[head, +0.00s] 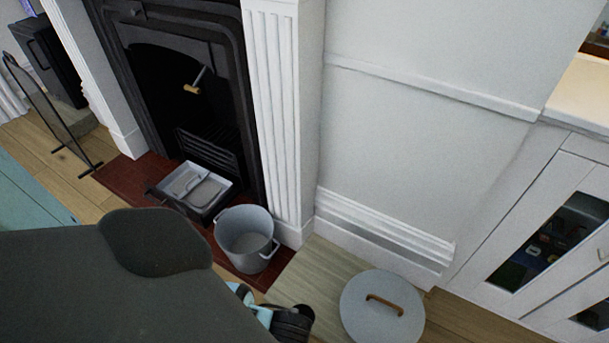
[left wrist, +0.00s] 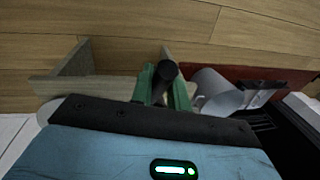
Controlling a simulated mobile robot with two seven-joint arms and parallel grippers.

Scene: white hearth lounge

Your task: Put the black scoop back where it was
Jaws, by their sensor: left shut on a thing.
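The left gripper (head: 262,314) shows at the bottom of the head view, mostly behind my dark arm. In the left wrist view its green fingers (left wrist: 166,84) are shut on a black, round-ended thing (left wrist: 165,70), which I take to be the black scoop's handle. The rest of the scoop is hidden, so I cannot tell its tilt or whether it touches anything. A grey metal bucket (head: 246,240) stands open on the red hearth, beyond the gripper; it also shows in the left wrist view (left wrist: 209,85). The right gripper is in neither view.
A round grey lid with a wooden handle (head: 381,318) lies right of the gripper. White cabinets (head: 560,220) bound the right side.

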